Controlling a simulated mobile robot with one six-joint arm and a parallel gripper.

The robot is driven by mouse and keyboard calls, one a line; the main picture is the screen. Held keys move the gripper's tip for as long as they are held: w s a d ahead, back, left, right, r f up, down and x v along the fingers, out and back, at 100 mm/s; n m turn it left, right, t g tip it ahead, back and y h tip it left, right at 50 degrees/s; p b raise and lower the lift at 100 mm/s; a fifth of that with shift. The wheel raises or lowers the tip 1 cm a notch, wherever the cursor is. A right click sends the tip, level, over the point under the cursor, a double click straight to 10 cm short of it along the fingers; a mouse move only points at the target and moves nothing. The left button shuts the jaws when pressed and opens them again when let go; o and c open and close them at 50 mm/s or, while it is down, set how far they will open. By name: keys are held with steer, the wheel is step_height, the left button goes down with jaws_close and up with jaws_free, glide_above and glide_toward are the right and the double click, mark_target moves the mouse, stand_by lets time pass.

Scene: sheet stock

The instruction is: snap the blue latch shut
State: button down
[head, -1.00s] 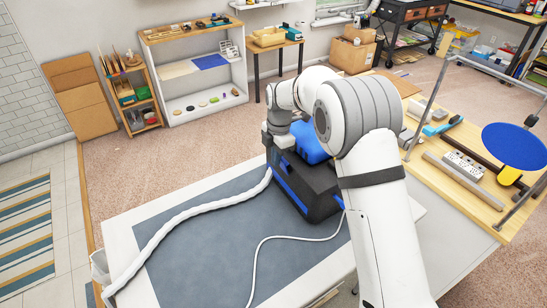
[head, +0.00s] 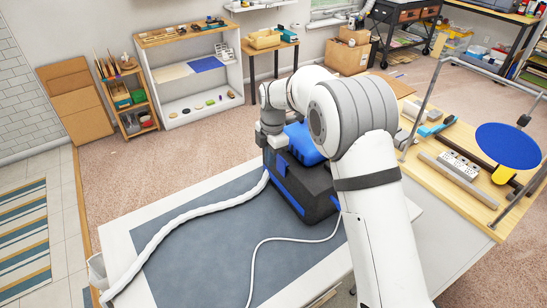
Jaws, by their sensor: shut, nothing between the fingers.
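A black machine with a blue top (head: 302,143) and blue side stripes (head: 287,188) stands on a grey mat (head: 215,255) on the white table. My gripper (head: 267,143) is at the machine's far left upper edge, shut with nothing held. Its fingertips are small and partly hidden, and I cannot tell whether they touch the machine. My arm covers the machine's right side. I cannot make out the blue latch apart from the other blue parts.
The thick white hose (head: 190,220) crosses the mat toward the front left, and the thin cord (head: 262,250) curves to the front edge. A wooden bench (head: 470,205) with a power strip (head: 459,165) and a blue disc (head: 508,146) stands to the right.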

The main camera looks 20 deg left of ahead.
step_height(320, 180, up, 9)
steer(key=b, duration=0.2)
steer(key=shift+r, duration=0.2)
steer(key=shift+w+d, duration=0.1)
